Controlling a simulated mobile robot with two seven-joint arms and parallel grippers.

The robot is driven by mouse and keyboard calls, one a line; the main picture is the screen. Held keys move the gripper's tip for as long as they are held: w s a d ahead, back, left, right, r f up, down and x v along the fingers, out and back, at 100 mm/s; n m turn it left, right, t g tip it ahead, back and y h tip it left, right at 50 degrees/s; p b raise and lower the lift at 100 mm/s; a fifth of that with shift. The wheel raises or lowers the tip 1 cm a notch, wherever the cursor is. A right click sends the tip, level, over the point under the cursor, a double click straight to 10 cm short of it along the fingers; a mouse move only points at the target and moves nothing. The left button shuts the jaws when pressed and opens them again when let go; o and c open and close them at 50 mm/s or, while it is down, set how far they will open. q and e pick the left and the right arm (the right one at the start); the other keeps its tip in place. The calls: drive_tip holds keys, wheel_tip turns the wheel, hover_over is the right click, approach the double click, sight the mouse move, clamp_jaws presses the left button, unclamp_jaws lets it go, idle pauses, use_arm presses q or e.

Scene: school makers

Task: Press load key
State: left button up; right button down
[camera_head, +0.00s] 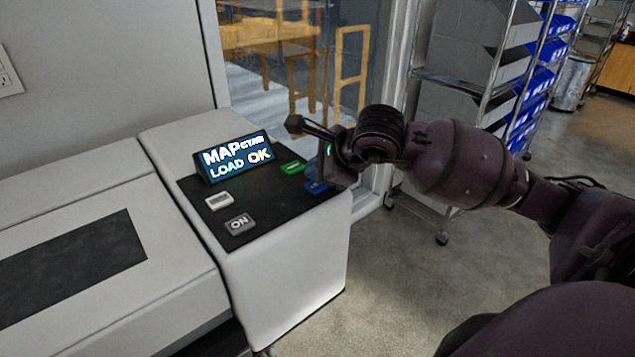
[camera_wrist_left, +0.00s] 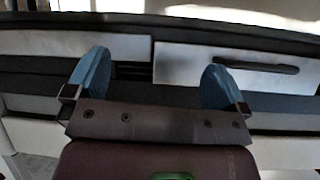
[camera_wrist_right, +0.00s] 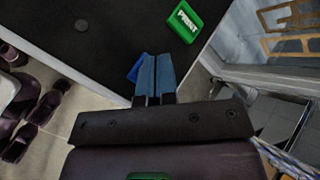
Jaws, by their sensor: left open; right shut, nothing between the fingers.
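The machine's black control panel (camera_head: 265,208) carries a blue key (camera_head: 316,187) at its right edge; its label is hidden, so I cannot read it. My right gripper (camera_head: 323,172) is shut and empty, pointing down at the blue key. In the right wrist view the shut fingertips (camera_wrist_right: 157,60) overlap most of the blue key (camera_wrist_right: 134,70); I cannot tell whether they touch it. The display (camera_head: 237,158) reads "LOAD OK" on its lower line. My left gripper (camera_wrist_left: 158,72) is open and empty, out of the head view.
A green key (camera_head: 292,167), labelled PRINT in the right wrist view (camera_wrist_right: 184,21), lies close to the blue key. A white key (camera_head: 219,201) and a grey ON key (camera_head: 240,223) are farther left. A glass window (camera_head: 290,60) and metal shelving (camera_head: 465,75) stand behind.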

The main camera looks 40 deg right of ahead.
sight(317, 186)
drive_tip(key=shift+r, duration=0.15)
drive_tip(key=shift+r+p, duration=1.05)
drive_tip(key=shift+r, duration=1.9)
